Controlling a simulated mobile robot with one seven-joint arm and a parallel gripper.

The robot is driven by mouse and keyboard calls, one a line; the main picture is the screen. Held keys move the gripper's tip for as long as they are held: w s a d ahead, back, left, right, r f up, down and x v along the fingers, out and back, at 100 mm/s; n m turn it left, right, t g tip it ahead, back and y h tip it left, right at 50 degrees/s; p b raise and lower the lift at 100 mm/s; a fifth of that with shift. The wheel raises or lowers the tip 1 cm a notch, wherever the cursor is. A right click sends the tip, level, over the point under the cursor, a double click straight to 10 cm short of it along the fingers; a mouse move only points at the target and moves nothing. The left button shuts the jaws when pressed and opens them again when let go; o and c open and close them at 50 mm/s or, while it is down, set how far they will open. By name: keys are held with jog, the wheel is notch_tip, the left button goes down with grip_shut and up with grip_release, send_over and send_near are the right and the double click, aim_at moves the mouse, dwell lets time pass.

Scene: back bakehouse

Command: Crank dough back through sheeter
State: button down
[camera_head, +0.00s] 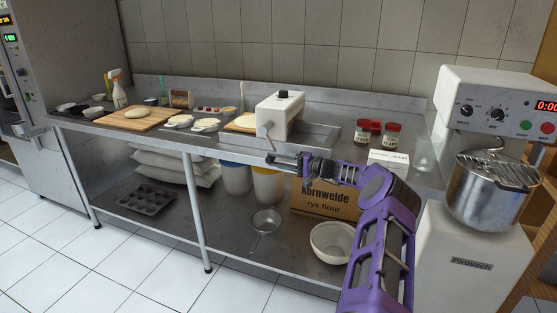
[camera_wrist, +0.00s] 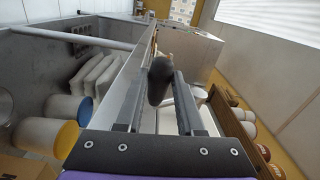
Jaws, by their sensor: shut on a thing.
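The sheeter (camera_head: 281,115) is a white box with a black knob on top, standing on the steel counter. Its crank arm (camera_head: 267,140) hangs down at the front side. My gripper (camera_head: 274,159) is at the counter's front edge, below the sheeter, shut on the crank handle. The dark, rounded crank handle (camera_wrist: 160,82) shows between my two fingers in the wrist view. A pale flat piece of dough (camera_head: 243,121) lies on a board at the sheeter's left side. Whether any dough is between the rollers is hidden by the housing.
Left along the counter are a wooden board (camera_head: 118,121) with dough, pale plates and a spray bottle (camera_head: 118,93). Red-lidded jars (camera_head: 391,134) and a white box (camera_head: 388,162) stand right. A mixer (camera_head: 490,185) is far right. A flour carton (camera_head: 322,203) and tubs fill the lower shelf.

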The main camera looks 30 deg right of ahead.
jog(key=shift+w+a+f, duration=0.1)
jog(key=shift+a+f, duration=0.15)
jog(key=shift+f, duration=0.3)
jog(key=shift+a+f, duration=0.25)
jog(key=shift+f, duration=0.25)
jog(key=c, duration=0.9)
grip_release()
jog(key=shift+g, duration=0.3)
jog(key=shift+o, duration=1.1)
jog(key=shift+w+f, duration=0.2)
jog(key=shift+o, duration=0.8)
jog(key=shift+r, duration=0.2)
jog(key=shift+s+d+r, duration=0.15)
jog(key=shift+d+r, duration=0.1)
jog(key=shift+d, duration=0.05)
jog(key=v, duration=1.7)
jog(key=shift+s+p, duration=0.15)
jog(key=shift+p, duration=0.25)
jog(key=shift+f, duration=0.1)
